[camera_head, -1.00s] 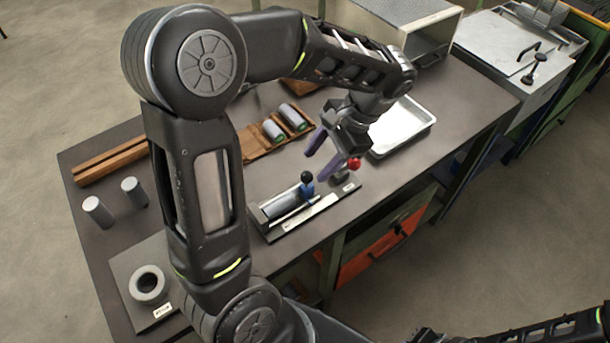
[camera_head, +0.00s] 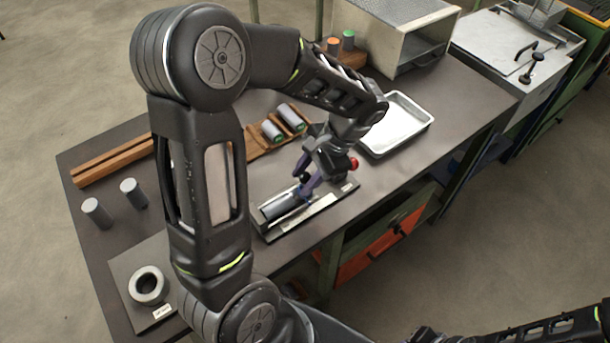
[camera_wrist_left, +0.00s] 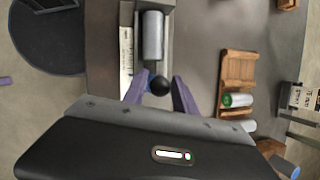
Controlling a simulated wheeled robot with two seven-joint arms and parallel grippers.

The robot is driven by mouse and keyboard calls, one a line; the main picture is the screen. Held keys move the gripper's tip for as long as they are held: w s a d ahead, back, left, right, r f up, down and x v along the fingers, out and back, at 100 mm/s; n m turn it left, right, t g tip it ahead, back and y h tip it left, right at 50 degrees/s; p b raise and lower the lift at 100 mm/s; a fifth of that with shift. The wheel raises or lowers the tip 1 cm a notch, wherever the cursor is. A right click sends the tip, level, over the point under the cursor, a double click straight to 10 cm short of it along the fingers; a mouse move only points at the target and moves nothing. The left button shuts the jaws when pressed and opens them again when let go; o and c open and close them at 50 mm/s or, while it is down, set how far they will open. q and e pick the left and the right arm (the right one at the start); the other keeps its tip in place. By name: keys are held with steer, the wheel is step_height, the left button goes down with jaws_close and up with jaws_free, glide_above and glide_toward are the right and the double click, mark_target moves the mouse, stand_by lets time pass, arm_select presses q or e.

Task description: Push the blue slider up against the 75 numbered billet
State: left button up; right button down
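The grey billet (camera_head: 278,206) lies in the measuring fixture (camera_head: 312,214) at the table's front edge; the wrist view also shows it (camera_wrist_left: 152,36). I cannot read a number on it. The slider's black ball knob (camera_wrist_left: 159,86) stands near the billet's end; the slider's blue body is mostly hidden by my gripper. My left gripper (camera_wrist_left: 160,91) is open, its purple fingers on either side of the knob with small gaps. In the head view my left gripper (camera_head: 308,182) is low over the fixture. My right gripper is out of view; only part of that arm shows.
A red knob (camera_head: 353,163) sits at the fixture's right end. A wooden rack (camera_head: 262,146) with two billets lies behind, with a metal tray (camera_head: 428,122) to the right. Two billets (camera_head: 97,212) stand at left, near a plate with a ring (camera_head: 149,286).

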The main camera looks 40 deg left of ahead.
arm_select(q)
jaws_close()
steer(key=shift+w+a+r, duration=0.1)
stand_by(0.9)
